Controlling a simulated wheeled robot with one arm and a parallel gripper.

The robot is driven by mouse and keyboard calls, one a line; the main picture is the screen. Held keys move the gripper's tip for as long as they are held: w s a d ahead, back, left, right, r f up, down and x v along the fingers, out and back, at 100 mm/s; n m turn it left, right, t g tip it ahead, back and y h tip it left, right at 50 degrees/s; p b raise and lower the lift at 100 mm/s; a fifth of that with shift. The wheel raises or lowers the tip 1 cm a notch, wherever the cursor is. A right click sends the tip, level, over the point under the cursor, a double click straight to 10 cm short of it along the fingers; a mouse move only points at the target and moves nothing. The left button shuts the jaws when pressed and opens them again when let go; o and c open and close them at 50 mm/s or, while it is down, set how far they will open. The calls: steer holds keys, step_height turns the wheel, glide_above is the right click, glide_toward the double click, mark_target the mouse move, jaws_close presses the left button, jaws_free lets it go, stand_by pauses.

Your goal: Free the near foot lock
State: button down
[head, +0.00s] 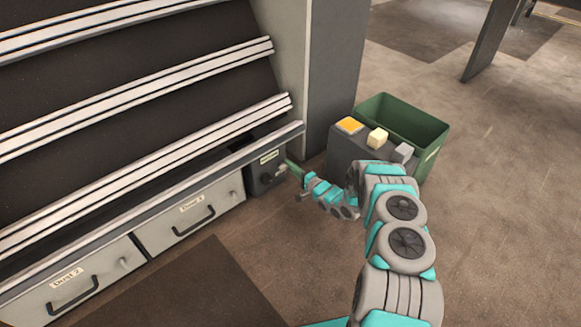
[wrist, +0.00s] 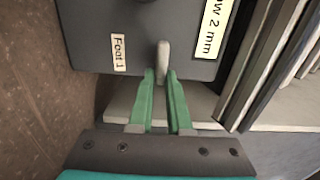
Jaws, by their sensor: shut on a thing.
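The foot lock shows as a dark grey box at the right end of the sloped rack's base in the head view (head: 262,174). In the wrist view the dark box (wrist: 145,35) carries a small "Foot 1" label (wrist: 119,54) and a larger, partly cut-off label ending "w 2 mm" (wrist: 212,30). A pale grey upright lever (wrist: 163,58) stands out from its face. My gripper (wrist: 160,76) has its green fingers shut on the lever's lower part. In the head view my gripper (head: 290,168) reaches the box from the right, its fingertips hard to make out.
Left of the box are two grey drawers (head: 195,213) with dark handles, below the sloped rack (head: 150,135).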

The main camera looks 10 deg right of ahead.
stand_by(0.5)
steer(key=c, duration=0.9)
jaws_free()
steer(key=shift+o, duration=0.2)
steer(key=v, duration=0.7)
steer(key=shift+s+d+p, duration=0.2)
steer(key=shift+s+p, duration=0.1)
